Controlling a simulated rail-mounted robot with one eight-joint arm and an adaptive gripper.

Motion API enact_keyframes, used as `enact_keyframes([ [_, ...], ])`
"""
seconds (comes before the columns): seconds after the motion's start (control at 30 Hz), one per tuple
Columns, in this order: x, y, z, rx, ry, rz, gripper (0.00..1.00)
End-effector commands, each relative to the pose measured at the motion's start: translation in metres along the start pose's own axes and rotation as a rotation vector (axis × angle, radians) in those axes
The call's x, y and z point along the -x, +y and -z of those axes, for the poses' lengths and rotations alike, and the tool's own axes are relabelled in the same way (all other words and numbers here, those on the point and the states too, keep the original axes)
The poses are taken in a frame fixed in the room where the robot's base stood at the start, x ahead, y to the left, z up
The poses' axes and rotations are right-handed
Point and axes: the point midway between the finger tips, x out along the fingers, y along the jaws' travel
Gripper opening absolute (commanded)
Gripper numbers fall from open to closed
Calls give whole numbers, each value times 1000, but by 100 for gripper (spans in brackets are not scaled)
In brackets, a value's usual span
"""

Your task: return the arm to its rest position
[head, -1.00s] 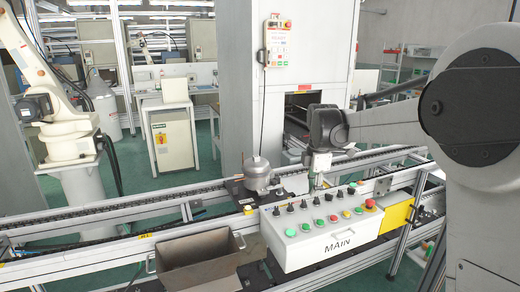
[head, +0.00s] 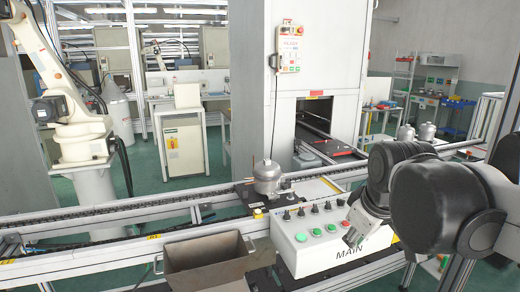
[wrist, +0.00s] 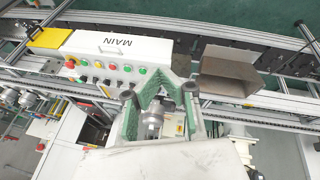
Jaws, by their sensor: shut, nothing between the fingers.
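My arm reaches in from the right of the head view, its dark wrist joints close to the camera. My gripper (head: 354,236) points down in front of the right part of the white MAIN control box (head: 335,252). It is shut and empty. A silver compressor (head: 265,177) stands upright on the conveyor, apart from my gripper. It also shows between the green fingers in the wrist view (wrist: 153,118), farther off.
An open metal bin (head: 207,262) hangs at the front left of the conveyor rail (head: 110,217). Several more compressors (head: 427,132) stand at the right. A white robot arm (head: 75,110) is at the far left. A tall grey cabinet (head: 255,100) stands behind the conveyor.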

Motion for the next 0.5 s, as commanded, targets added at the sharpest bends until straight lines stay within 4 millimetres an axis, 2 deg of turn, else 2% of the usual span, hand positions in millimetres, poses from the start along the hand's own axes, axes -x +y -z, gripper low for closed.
enact_keyframes([
  [0.03, 0, -8, -13, -49, 15, -9, 0],
  [0.3, -4, -45, -70, -343, 105, -43, 0],
  [0.5, -12, -63, -99, -503, 158, -51, 0],
])
